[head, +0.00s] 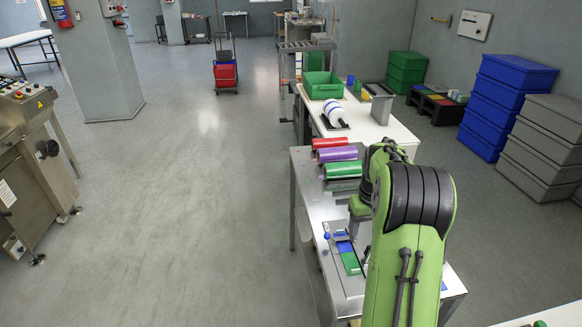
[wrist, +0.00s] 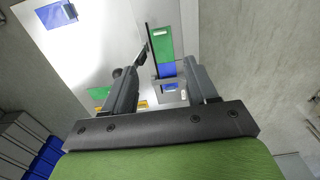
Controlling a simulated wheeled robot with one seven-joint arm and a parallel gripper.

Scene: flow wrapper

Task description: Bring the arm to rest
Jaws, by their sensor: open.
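My green arm reaches over the steel table (head: 308,190) in the head view and hides part of its top. In the wrist view my gripper (wrist: 165,58) is open, its two grey fingers apart with nothing held between them. Beyond the fingers lie a green block (wrist: 163,40) and a blue block (wrist: 166,70) in a narrow tray. In the head view the green block (head: 351,264) and the blue block (head: 344,247) lie on the table left of my arm. My fingertips are hidden behind the arm in the head view.
Red, purple and green film rolls (head: 337,153) lie at the table's far end. A white table (head: 385,130) behind carries a green crate (head: 322,85). Stacked blue crates (head: 495,105) and grey crates (head: 545,145) stand at right. A machine (head: 30,150) stands at left. The floor between is clear.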

